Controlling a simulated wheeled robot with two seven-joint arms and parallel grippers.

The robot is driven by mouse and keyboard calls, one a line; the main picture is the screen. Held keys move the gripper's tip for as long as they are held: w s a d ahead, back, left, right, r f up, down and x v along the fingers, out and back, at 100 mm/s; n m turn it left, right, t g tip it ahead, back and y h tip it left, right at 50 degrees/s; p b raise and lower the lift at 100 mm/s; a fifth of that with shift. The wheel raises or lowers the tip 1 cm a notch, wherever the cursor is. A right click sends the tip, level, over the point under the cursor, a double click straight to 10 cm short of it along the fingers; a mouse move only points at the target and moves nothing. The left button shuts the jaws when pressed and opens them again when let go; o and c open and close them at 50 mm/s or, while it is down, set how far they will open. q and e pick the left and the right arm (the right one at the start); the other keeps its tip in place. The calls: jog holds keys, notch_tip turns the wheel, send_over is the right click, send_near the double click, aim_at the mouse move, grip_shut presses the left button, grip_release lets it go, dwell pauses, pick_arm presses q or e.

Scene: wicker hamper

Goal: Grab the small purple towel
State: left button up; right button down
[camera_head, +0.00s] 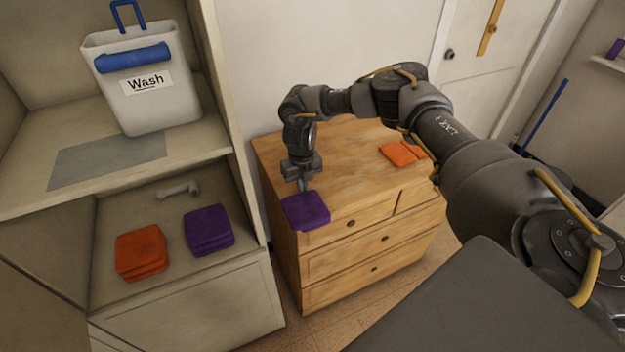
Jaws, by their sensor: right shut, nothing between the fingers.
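A small purple towel (306,210) lies folded on the front left corner of the wooden dresser top (345,170). My right gripper (302,187) points down right at the towel's back edge, with its fingers shut and empty. Whether the fingertips touch the towel cannot be told. A second purple towel stack (209,231) lies on the lower shelf at the left. My left gripper is not in view.
An orange towel stack (141,254) and a small grey handle-like object (178,190) share the lower shelf. A white "Wash" bin (150,105) with a blue handle stands on the upper shelf. Orange cloths (402,153) lie at the dresser's right.

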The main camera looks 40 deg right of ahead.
jog(key=shift+w+a, duration=0.1)
jog(key=shift+a, duration=0.1)
jog(key=shift+d+r, duration=0.1)
jog(key=shift+r, duration=0.55)
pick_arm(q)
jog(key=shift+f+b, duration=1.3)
pick_arm(e)
notch_tip(320, 180, up, 10)
jog(key=shift+a+f, duration=0.2)
jog(key=shift+a, duration=0.05)
